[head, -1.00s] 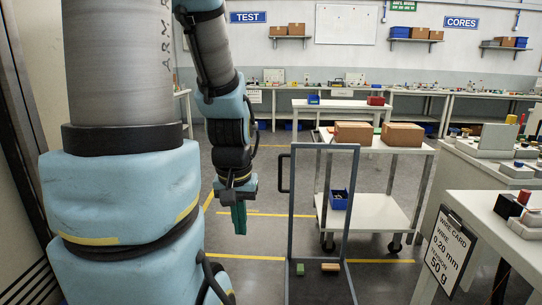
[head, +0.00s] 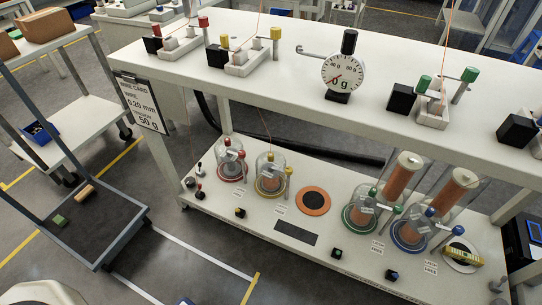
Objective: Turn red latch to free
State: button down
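The red station on the lower shelf has a clear cover over a red-rimmed base (head: 231,175). A short red-topped post (head: 242,156) stands at its right side, and a red knob sits on top of the cover. I take this post for the red latch, but it is too small to tell which way it is turned. A small label (head: 239,192) lies in front. My gripper and arm are not in the head view now.
Beside it stand a yellow station (head: 270,175), an orange ring (head: 314,200), a green station (head: 362,214) and a blue station (head: 409,233). The upper bench (head: 290,85) overhangs them and carries a dial gauge (head: 344,72). A cart (head: 75,225) stands at left.

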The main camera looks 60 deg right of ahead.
aim_at(242, 154)
jog(key=k+j+z, duration=0.1)
jog(key=z, duration=0.3)
jog(key=k+z, duration=0.15)
jog(key=z, duration=0.3)
jog(key=k+z, duration=0.15)
jog(key=z, duration=0.25)
jog(key=k+z, duration=0.1)
jog(key=z, duration=0.3)
jog(key=k+l, duration=0.35)
jog(key=i+j+u, duration=0.25)
jog(key=i+u, duration=0.25)
jog(key=i, duration=0.2)
jog(key=i+u, duration=0.5)
jog(key=i, duration=0.2)
